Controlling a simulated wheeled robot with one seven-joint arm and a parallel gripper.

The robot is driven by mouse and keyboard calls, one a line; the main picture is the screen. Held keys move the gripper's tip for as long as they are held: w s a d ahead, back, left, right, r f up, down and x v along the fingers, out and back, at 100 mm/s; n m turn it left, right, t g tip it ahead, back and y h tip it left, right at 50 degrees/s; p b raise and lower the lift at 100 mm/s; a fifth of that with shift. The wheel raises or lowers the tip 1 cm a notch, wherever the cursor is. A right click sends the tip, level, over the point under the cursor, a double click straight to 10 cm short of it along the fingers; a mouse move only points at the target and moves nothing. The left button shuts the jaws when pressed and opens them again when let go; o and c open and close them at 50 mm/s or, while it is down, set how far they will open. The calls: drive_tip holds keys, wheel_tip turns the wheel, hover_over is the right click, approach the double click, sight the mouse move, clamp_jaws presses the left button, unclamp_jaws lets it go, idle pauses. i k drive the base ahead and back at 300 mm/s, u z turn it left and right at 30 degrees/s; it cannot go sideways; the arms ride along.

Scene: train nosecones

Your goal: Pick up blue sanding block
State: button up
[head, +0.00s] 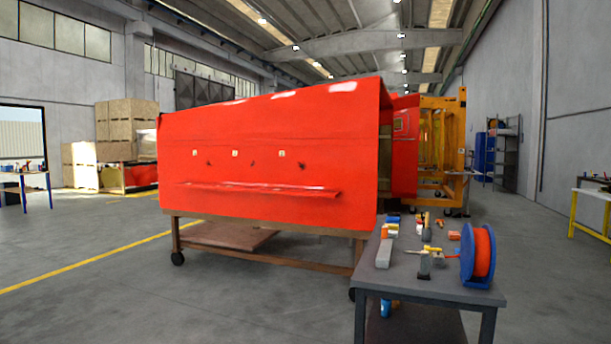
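A grey worktable (432,289) stands at the lower right with several small items on it. A small blue item (393,219) lies near its back left corner. It may be the blue sanding block, but it is too small to tell for sure. White and orange pieces lie close beside it and in front of it. My gripper is not in view.
A blue reel with orange hose (480,256) stands at the table's right, and a grey block (384,253) lies at its left. A large red nosecone (270,160) on a wheeled wooden frame stands behind the table. Open floor (110,300) lies at the left.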

sight(390, 219)
drive_tip(key=z, duration=0.05)
drive_tip(key=k, duration=0.5)
drive_tip(key=z, duration=1.15)
drive_tip(key=i, duration=4.5)
